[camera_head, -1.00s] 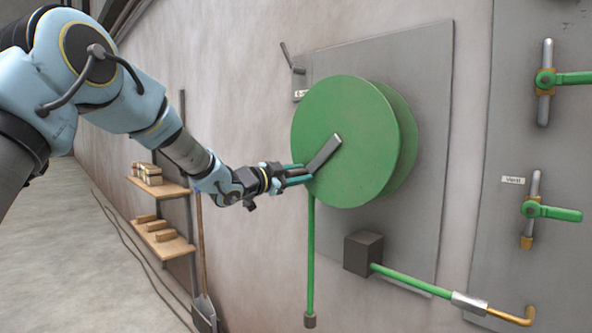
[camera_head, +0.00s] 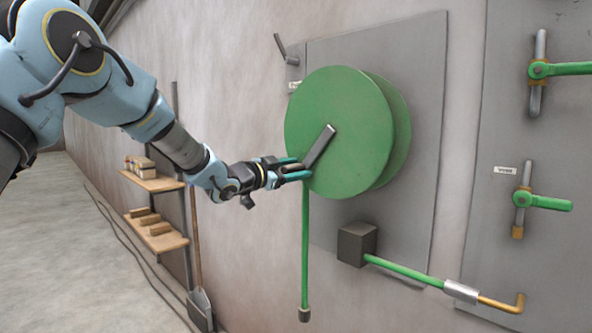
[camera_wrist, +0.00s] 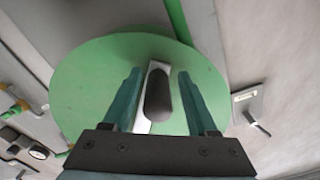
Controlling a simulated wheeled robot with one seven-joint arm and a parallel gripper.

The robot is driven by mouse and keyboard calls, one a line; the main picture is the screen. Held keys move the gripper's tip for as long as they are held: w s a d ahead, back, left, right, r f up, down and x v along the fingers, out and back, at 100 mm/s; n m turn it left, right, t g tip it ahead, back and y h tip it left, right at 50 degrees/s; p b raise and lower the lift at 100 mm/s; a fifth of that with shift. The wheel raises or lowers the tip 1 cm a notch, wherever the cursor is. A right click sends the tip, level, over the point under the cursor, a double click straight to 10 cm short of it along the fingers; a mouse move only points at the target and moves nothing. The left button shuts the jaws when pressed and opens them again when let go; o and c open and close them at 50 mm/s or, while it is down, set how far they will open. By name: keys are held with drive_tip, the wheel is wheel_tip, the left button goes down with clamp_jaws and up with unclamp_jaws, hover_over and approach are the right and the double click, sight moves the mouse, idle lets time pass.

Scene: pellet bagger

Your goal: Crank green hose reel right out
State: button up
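The green hose reel (camera_head: 365,120) is a large disc on a grey wall panel. A grey crank arm (camera_head: 321,144) on its face points down and left from the hub. The green hose (camera_head: 305,240) hangs from the reel's left side and ends in a dark brownish tip (camera_head: 304,314). My gripper (camera_head: 292,168) is at the lower left of the disc, at the crank's outer end. In the wrist view its teal fingers (camera_wrist: 158,90) stand on either side of the dark crank handle (camera_wrist: 158,97), with a gap on both sides.
A dark box (camera_head: 357,243) with a green pipe is below the reel. A second panel on the right carries green-handled valves (camera_head: 545,201). Wooden shelves (camera_head: 158,235) and a shovel (camera_head: 200,305) are at the left wall. The floor at left is open.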

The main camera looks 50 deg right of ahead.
drive_tip(key=shift+f, duration=0.1)
drive_tip(key=a+b, duration=0.1)
drive_tip(key=a, duration=0.2)
drive_tip(key=a+b, duration=0.1)
drive_tip(key=a, duration=0.3)
drive_tip(key=a+b, duration=0.1)
drive_tip(key=a, duration=0.2)
drive_tip(key=shift+w+a, duration=0.3)
drive_tip(key=shift+a, duration=0.1)
